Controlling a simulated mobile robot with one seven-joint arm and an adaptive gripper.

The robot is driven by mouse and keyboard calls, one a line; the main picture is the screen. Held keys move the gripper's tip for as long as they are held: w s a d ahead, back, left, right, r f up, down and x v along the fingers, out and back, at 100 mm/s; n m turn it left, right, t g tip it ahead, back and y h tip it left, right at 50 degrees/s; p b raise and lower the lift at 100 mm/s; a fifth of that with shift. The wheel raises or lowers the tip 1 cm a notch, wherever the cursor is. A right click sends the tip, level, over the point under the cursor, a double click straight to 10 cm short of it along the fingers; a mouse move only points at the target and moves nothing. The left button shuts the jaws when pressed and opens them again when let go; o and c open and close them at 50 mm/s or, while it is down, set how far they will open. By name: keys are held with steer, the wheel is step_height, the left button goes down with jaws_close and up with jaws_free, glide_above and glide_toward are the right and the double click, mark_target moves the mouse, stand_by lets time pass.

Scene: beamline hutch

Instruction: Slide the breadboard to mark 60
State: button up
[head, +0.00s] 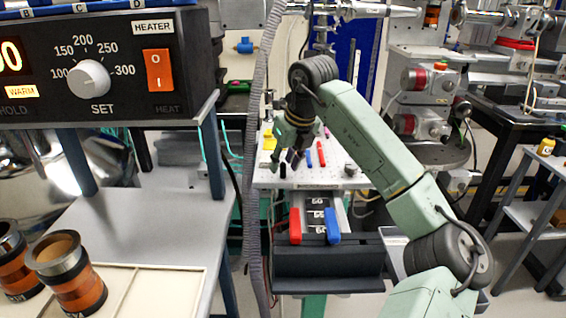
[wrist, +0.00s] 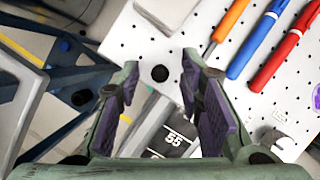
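The breadboard (head: 325,181) is a white plate with a grid of holes, lying on a rail at mid-picture in the head view. It also shows in the wrist view (wrist: 215,100). A black knob (head: 283,171) stands near its front left edge and appears between my fingers in the wrist view (wrist: 160,73). My gripper (head: 284,160) is open above that knob, and I see no contact. A dark scale (head: 316,214) with white numbers runs out from under the breadboard's front edge. In the wrist view, the scale (wrist: 168,142) shows 55 near that edge; mark 60 is not clearly readable.
A red block (head: 295,226) and a blue block (head: 333,225) flank the scale. A heater box (head: 100,65) on a stand fills the upper left. A grey hose (head: 254,150) hangs left of the rail.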

steer(key=shift+w+a+f, duration=0.15)
steer(key=shift+w+f, duration=0.1)
steer(key=shift+f, duration=0.35)
steer(key=shift+c, duration=0.5)
jaws_close()
